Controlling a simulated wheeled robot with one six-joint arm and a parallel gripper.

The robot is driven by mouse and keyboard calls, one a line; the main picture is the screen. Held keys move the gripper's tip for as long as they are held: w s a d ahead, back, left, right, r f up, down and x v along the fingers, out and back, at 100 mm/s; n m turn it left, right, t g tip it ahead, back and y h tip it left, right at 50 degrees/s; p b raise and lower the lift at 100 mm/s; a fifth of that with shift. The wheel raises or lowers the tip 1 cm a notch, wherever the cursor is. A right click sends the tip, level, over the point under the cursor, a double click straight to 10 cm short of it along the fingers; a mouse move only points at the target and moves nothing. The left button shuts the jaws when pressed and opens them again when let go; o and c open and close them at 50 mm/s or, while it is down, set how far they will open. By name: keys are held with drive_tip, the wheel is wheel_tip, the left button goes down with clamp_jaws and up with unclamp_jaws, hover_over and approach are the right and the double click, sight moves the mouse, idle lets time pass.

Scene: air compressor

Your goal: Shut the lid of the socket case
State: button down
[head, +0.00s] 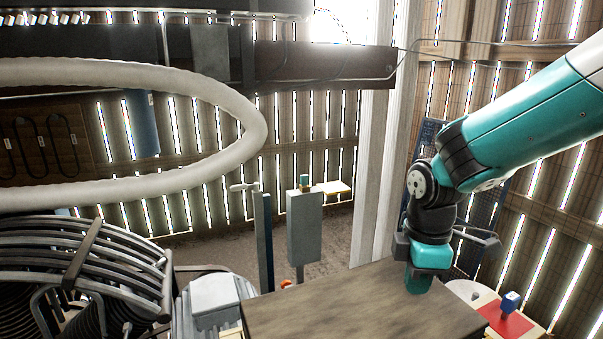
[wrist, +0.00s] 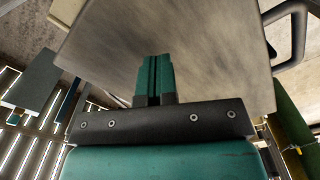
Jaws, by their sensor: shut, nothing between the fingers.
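My gripper (head: 418,284) points down over the right part of a flat grey-brown top (head: 340,312) in the head view. In the wrist view, its two teal fingers (wrist: 154,78) are together with nothing between them. The same grey-brown surface (wrist: 215,55) fills the middle of the wrist view beyond the fingertips. I cannot tell whether the fingertips touch it. I cannot make out the socket case or its lid in either view.
A blue block (head: 511,301) stands on a red patch (head: 503,319) at the lower right. A grey box on a post (head: 304,228) stands behind the flat top. Ribbed dark machinery (head: 80,265) fills the lower left. A thick pale hose (head: 245,100) loops across the left.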

wheel_tip(320, 180, up, 6)
drive_tip(key=p, duration=0.4)
drive_tip(key=shift+f, duration=0.25)
drive_tip(key=s+a+r+m+y, duration=0.1)
drive_tip(key=s+r+m, duration=0.1)
drive_tip(key=s, duration=0.4)
drive_tip(key=s+a+r+m+y+b, duration=0.1)
drive_tip(key=s+a+r+m, duration=0.1)
drive_tip(key=s+m, duration=0.2)
drive_tip(key=s+a+r+m+y, duration=0.1)
drive_tip(key=s+r+m+y, duration=0.1)
drive_tip(key=s, duration=0.8)
drive_tip(key=shift+a+m, duration=0.15)
drive_tip(key=shift+m, duration=0.55)
drive_tip(key=shift+s, duration=0.1)
